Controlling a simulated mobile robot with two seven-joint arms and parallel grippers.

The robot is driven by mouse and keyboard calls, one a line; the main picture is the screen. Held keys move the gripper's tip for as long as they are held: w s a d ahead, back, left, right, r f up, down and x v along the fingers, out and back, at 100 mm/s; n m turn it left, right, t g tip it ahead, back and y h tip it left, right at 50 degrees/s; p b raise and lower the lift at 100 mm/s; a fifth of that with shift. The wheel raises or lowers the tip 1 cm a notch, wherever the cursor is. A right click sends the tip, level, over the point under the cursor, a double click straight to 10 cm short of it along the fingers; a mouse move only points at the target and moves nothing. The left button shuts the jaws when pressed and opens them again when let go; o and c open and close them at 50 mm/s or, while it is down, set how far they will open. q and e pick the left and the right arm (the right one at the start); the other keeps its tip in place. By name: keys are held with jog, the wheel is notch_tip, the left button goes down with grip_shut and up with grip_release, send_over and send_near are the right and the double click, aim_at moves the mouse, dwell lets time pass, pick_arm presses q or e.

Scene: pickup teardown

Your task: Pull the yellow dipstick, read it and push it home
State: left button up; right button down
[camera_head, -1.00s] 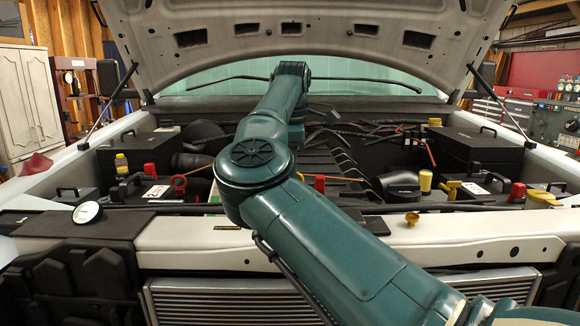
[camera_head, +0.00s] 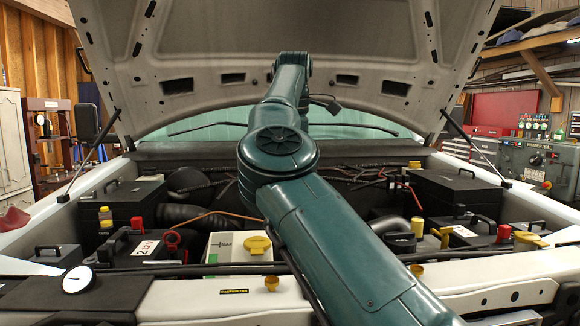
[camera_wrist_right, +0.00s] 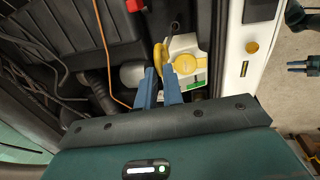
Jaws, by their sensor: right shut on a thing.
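The yellow dipstick (camera_wrist_right: 158,55) shows in the right wrist view as a yellow handle beside the yellow cap of the white reservoir. My right gripper (camera_wrist_right: 159,72) has its blue fingers shut on this handle. The dipstick's lower part is hidden, so I cannot tell how far in it sits. In the head view, my teal right arm reaches over the engine bay and hides its own gripper and the dipstick.
The white reservoir (camera_head: 226,247) with its yellow cap (camera_head: 257,243) stands left of my arm. A battery with a red terminal (camera_head: 136,222), a round white gauge (camera_head: 77,279) and an orange hose or cable (camera_wrist_right: 102,45) are nearby. The raised hood (camera_head: 260,60) hangs above.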

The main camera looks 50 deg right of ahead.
jog(key=c, duration=1.5)
grip_release()
jog(key=shift+s+a+r, duration=0.15)
jog(key=shift+s+r, duration=0.05)
jog(key=shift+r, duration=1.05)
jog(key=shift+s+a+r, duration=0.2)
jog(key=shift+r, duration=1)
jog(key=shift+s+a+r, duration=0.15)
jog(key=shift+s+r, duration=0.05)
jog(key=shift+r, duration=1.05)
jog(key=shift+s+f, duration=0.1)
